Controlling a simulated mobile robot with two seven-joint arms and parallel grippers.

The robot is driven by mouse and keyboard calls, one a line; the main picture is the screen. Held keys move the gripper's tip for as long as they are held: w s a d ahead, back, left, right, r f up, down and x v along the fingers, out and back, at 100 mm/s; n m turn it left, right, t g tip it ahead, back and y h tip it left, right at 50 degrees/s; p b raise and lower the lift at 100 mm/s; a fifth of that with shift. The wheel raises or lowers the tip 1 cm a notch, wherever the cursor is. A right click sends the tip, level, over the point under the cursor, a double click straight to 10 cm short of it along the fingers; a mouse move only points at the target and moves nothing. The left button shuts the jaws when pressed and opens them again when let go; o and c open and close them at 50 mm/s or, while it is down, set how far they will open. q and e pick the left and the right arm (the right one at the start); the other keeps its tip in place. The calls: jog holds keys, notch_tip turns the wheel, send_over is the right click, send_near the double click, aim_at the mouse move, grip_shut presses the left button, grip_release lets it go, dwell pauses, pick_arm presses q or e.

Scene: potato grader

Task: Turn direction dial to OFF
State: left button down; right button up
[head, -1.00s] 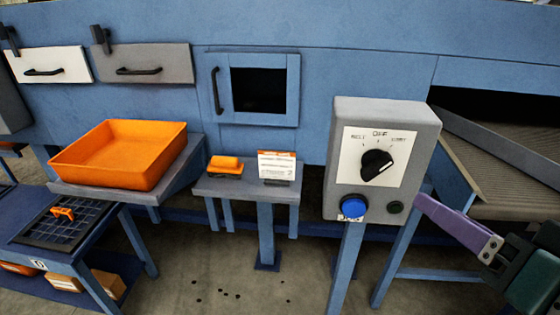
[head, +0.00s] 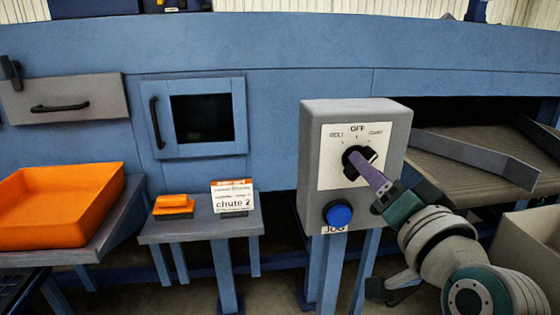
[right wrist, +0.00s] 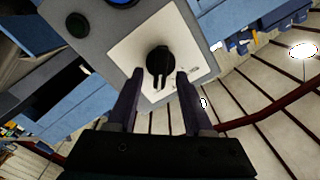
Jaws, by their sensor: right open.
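The direction dial (head: 349,157) is a black knob on a white plate (head: 331,174) on the front of a grey control box. OFF is printed at the top centre of the plate, with a label on each side. My right gripper (head: 367,163) is at the dial and partly covers it. In the right wrist view, the dial (right wrist: 158,62) sits between the open fingers of my right gripper (right wrist: 160,73), with a gap showing on both sides. I cannot tell which label its pointer faces. My left gripper is out of view.
A blue JOG button (head: 338,214) is low on the grey control box (head: 312,158). A small stand with a chute 2 card (head: 232,197) and an orange block (head: 173,203) is to the left, beside an orange bin (head: 58,205). A conveyor (head: 455,165) is at the right.

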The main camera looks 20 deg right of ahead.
jog(key=shift+w+d, duration=0.1)
jog(key=shift+w, duration=0.45)
grip_shut()
